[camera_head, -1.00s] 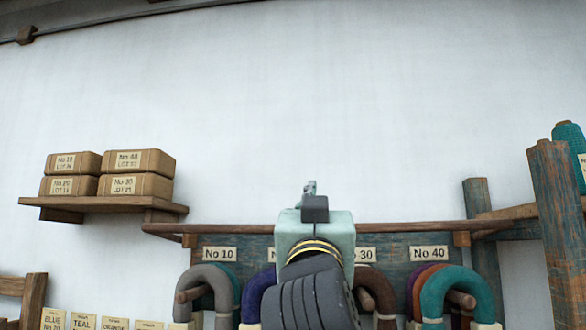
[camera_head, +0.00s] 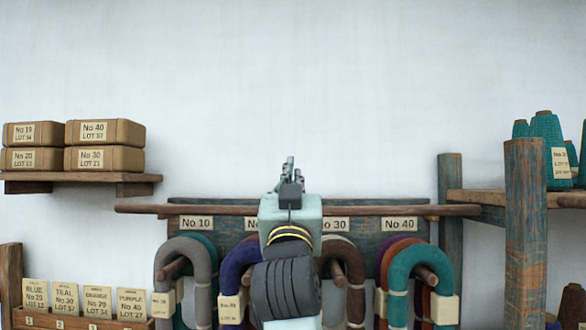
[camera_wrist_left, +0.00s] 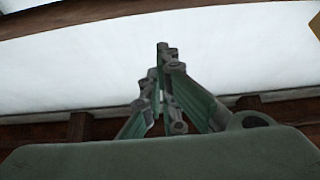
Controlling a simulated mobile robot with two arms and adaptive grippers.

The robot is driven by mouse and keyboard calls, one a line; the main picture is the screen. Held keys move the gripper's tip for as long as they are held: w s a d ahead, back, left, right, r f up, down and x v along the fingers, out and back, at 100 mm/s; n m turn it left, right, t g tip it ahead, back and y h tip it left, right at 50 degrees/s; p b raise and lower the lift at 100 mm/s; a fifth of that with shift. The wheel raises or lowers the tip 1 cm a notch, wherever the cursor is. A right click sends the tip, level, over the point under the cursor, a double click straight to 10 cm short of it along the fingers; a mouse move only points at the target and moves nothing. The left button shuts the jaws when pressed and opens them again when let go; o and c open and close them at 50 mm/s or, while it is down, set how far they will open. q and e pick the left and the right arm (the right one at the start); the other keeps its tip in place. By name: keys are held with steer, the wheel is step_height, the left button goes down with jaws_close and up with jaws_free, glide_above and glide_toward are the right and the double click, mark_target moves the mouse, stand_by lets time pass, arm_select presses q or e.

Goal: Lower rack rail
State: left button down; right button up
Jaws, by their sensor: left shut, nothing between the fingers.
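The rack rail (camera_head: 390,211) is a long, thin brown wooden bar. It runs level across the upper part of a blue-grey backboard (camera_head: 360,268), just above its number labels. My left gripper (camera_head: 289,165) points up in the middle of the head view, its fingers close together and empty. The fingertips show above the rail's line, and my wrist hides the rail's middle. I cannot tell whether the gripper touches the rail. The left wrist view also shows the closed fingers (camera_wrist_left: 163,50), with a dark wooden bar (camera_wrist_left: 30,131) behind. My right gripper is out of view.
Yarn hanks (camera_head: 420,262) hang on pegs below the rail. Boxes (camera_head: 104,145) stand on a left shelf (camera_head: 75,178). A wooden post (camera_head: 525,240) and teal cones (camera_head: 547,135) stand right. Cards (camera_head: 97,302) fill a tray lower left. The wall above is clear.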

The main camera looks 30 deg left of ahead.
arm_select(q)
steer(key=shift+w+a+f+p, duration=0.15)
steer(key=shift+f+p, duration=0.25)
steer(key=shift+f, duration=0.95)
steer(key=shift+w, duration=0.1)
